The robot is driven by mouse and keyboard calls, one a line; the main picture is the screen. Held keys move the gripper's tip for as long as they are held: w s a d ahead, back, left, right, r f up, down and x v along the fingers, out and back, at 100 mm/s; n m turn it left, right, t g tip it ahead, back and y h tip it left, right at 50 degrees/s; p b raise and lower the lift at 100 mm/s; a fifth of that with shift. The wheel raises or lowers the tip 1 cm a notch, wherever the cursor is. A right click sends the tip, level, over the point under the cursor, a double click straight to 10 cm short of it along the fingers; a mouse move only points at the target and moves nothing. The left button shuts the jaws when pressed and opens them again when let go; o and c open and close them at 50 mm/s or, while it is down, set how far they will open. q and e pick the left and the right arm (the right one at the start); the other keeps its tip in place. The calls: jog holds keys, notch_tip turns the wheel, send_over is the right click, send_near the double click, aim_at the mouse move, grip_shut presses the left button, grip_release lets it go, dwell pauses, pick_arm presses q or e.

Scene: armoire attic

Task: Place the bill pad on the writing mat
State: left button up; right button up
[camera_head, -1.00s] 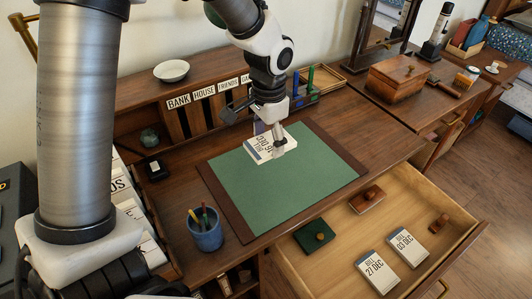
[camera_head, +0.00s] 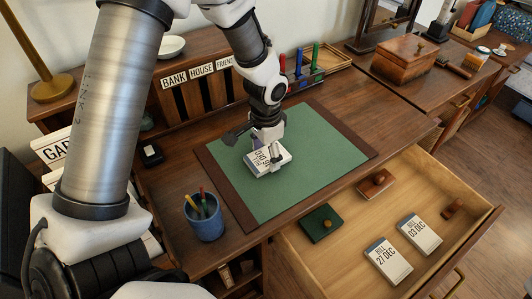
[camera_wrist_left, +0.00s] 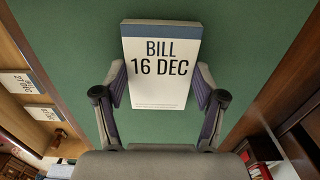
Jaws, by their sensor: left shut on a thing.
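The bill pad (camera_head: 262,163), white with a blue-grey band and "BILL 16 DEC", is over the left-middle part of the green writing mat (camera_head: 318,160), which has dark brown side strips. My left gripper (camera_head: 262,150) is shut on this pad. In the left wrist view the fingers grip the bill pad (camera_wrist_left: 160,85) by its two sides, with the green mat (camera_wrist_left: 255,45) behind it. The pad looks flat and close to the mat; I cannot tell whether it touches. My right gripper is not in view.
An open drawer (camera_head: 440,190) at the front right holds two other bill pads, marked 27 DEC (camera_head: 388,262) and 03 DEC (camera_head: 419,234), a green block (camera_head: 322,223) and wooden stamps. A blue pen cup (camera_head: 205,220) stands left of the mat. Labelled slots are behind.

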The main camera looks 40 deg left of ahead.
aim_at(266, 158)
pick_arm(q)
jog(key=o, duration=1.2)
jog(key=shift+f, duration=0.15)
jog(key=shift+c, duration=0.2)
notch_tip(266, 158, up, 12)
jog(key=p, duration=0.1)
jog(key=shift+r+p, duration=0.2)
jog(key=shift+p, duration=0.2)
